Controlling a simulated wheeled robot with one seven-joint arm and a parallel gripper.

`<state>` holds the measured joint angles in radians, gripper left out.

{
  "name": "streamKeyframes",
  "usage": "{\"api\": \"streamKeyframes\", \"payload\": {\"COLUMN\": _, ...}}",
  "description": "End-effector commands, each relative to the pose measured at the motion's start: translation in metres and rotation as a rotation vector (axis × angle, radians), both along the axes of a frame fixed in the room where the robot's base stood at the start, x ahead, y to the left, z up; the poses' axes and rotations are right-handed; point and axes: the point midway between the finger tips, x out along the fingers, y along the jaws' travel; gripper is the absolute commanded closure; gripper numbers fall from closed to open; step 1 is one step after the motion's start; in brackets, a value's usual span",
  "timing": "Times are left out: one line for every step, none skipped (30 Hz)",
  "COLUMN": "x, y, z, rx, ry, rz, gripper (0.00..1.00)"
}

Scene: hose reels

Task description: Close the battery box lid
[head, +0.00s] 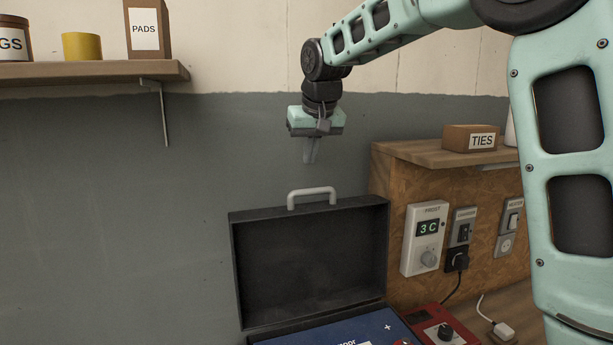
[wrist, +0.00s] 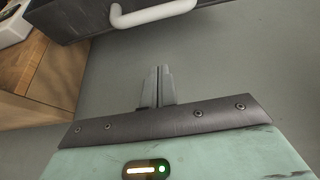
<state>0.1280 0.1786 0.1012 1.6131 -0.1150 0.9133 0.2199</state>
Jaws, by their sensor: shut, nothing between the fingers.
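The battery box is a dark case with its lid (head: 310,262) standing open, upright at the back. A light grey handle (head: 312,194) sits on the lid's top edge. The blue battery (head: 345,332) shows in the base at the bottom of the head view, partly cut off. My gripper (head: 311,160) points down above the lid, apart from the handle. In the wrist view my gripper (wrist: 158,72) is shut and empty, and the handle (wrist: 150,12) and lid edge (wrist: 75,18) show beyond the fingertips.
A wooden cabinet with a control box (head: 424,238), switches and a TIES box (head: 470,138) stands to the right of the lid. A red device (head: 445,328) lies beside the case. A shelf (head: 85,72) is at upper left. The grey wall behind is clear.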

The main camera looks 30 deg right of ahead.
Motion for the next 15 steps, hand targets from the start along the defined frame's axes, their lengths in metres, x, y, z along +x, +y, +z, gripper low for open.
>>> {"api": "streamKeyframes", "payload": {"x": 0.004, "y": -0.001, "z": -0.008, "rx": 0.001, "ry": 0.008, "rz": 0.0, "gripper": 1.0}}
{"api": "streamKeyframes", "payload": {"x": 0.006, "y": -0.002, "z": -0.013, "rx": 0.0, "ry": 0.006, "rz": 0.0, "gripper": 1.0}}
{"api": "streamKeyframes", "payload": {"x": 0.01, "y": -0.002, "z": -0.021, "rx": 0.0, "ry": 0.006, "rz": 0.0, "gripper": 1.0}}
{"api": "streamKeyframes", "payload": {"x": 0.013, "y": -0.003, "z": -0.027, "rx": 0.0, "ry": 0.008, "rz": 0.0, "gripper": 1.0}}
{"api": "streamKeyframes", "payload": {"x": 0.015, "y": -0.003, "z": -0.032, "rx": 0.0, "ry": 0.006, "rz": 0.002, "gripper": 1.0}}
{"api": "streamKeyframes", "payload": {"x": 0.019, "y": -0.004, "z": -0.04, "rx": 0.001, "ry": 0.007, "rz": 0.002, "gripper": 1.0}}
{"api": "streamKeyframes", "payload": {"x": 0.022, "y": -0.004, "z": -0.045, "rx": 0.001, "ry": 0.007, "rz": 0.002, "gripper": 1.0}}
{"api": "streamKeyframes", "payload": {"x": 0.024, "y": -0.004, "z": -0.051, "rx": 0.001, "ry": 0.007, "rz": 0.002, "gripper": 1.0}}
{"api": "streamKeyframes", "payload": {"x": 0.027, "y": -0.005, "z": -0.058, "rx": 0.0, "ry": 0.006, "rz": 0.002, "gripper": 1.0}}
{"api": "streamKeyframes", "payload": {"x": 0.019, "y": -0.003, "z": -0.053, "rx": 0.0, "ry": 0.002, "rz": 0.003, "gripper": 1.0}}
{"api": "streamKeyframes", "payload": {"x": 0.015, "y": -0.002, "z": -0.053, "rx": 0.0, "ry": 0.001, "rz": 0.003, "gripper": 1.0}}
{"api": "streamKeyframes", "payload": {"x": 0.009, "y": -0.001, "z": -0.054, "rx": 0.0, "ry": 0.0, "rz": 0.003, "gripper": 1.0}}
{"api": "streamKeyframes", "payload": {"x": 0.005, "y": 0.0, "z": -0.055, "rx": 0.0, "ry": 0.002, "rz": 0.004, "gripper": 1.0}}
{"api": "streamKeyframes", "payload": {"x": 0.003, "y": 0.0, "z": -0.055, "rx": 0.0, "ry": 0.001, "rz": 0.004, "gripper": 1.0}}
{"api": "streamKeyframes", "payload": {"x": -0.001, "y": 0.001, "z": -0.056, "rx": 0.0, "ry": 0.001, "rz": 0.004, "gripper": 1.0}}
